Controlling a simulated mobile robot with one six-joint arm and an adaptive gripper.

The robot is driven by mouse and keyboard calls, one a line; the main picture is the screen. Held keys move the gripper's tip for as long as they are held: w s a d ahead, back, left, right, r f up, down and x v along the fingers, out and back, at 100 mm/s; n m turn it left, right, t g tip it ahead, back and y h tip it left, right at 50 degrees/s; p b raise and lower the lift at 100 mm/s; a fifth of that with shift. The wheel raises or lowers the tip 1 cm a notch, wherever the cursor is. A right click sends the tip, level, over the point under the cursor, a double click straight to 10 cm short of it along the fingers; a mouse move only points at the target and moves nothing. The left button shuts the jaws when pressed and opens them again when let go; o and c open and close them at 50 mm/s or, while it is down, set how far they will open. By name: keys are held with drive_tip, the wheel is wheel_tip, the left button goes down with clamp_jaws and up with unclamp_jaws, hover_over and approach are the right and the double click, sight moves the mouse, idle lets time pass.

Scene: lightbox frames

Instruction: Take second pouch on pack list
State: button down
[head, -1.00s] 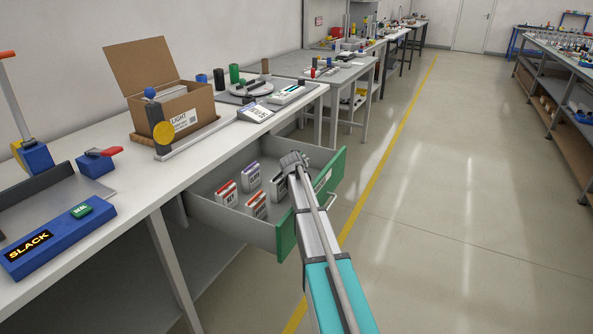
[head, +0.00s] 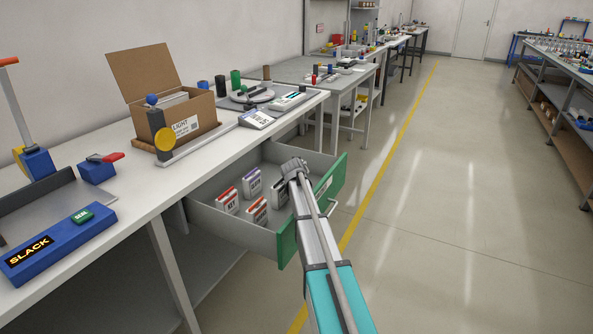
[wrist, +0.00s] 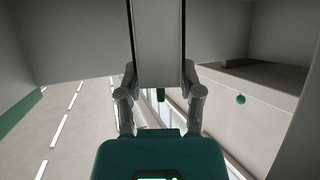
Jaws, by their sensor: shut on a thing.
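My gripper (head: 293,168) is over the right part of the open drawer (head: 222,229), near its green front. In the wrist view its fingers (wrist: 160,95) are shut on a pale grey, flat-sided pouch (wrist: 158,40). In the head view a grey-white pouch (head: 280,193) shows just below and left of the gripper, partly hidden by it.
The white bench (head: 120,190) runs above the drawer. On it are an open cardboard box (head: 190,122), a tilted display panel (head: 257,118) and a blue sealer (head: 60,245) marked "SLACK". The floor right of the drawer (head: 450,230) is clear.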

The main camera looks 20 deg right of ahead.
drive_tip(key=shift+r, duration=0.15)
wheel_tip(320, 180, up, 10)
drive_tip(key=p, duration=0.9)
drive_tip(key=shift+p, duration=0.4)
drive_tip(key=shift+f, duration=0.2)
drive_tip(key=shift+r, duration=0.1)
